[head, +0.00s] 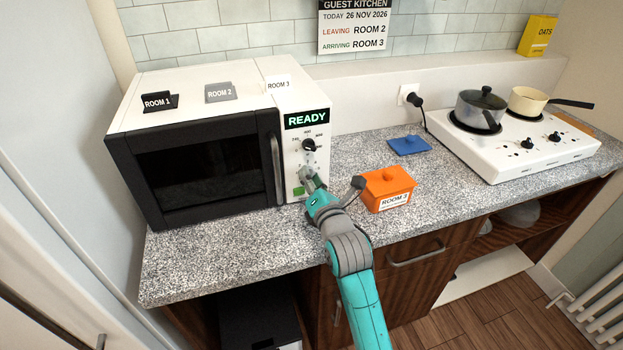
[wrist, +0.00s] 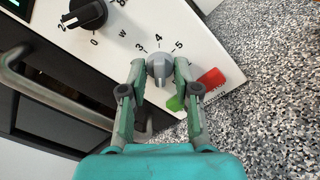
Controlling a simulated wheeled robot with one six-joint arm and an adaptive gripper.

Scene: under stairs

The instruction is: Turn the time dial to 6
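The time dial (wrist: 159,68) is a small grey knob on the microwave's white control panel (wrist: 108,53). In the wrist view the numbers 3, 4 and 5 show around its upper side, and its upper end faces about the 4. The 6 is not readable. My gripper (wrist: 160,66) has one finger on each side of the dial, and slim gaps seem to show beside the knob. I cannot tell whether a fingertip touches it. In the head view my gripper (head: 309,180) covers most of the dial. The microwave (head: 195,117) display reads READY.
A black dial (wrist: 87,12) sits above the time dial. A green button (wrist: 174,103) and a red piece (wrist: 211,78) show near my right finger. The door handle (head: 277,170) is to the left.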

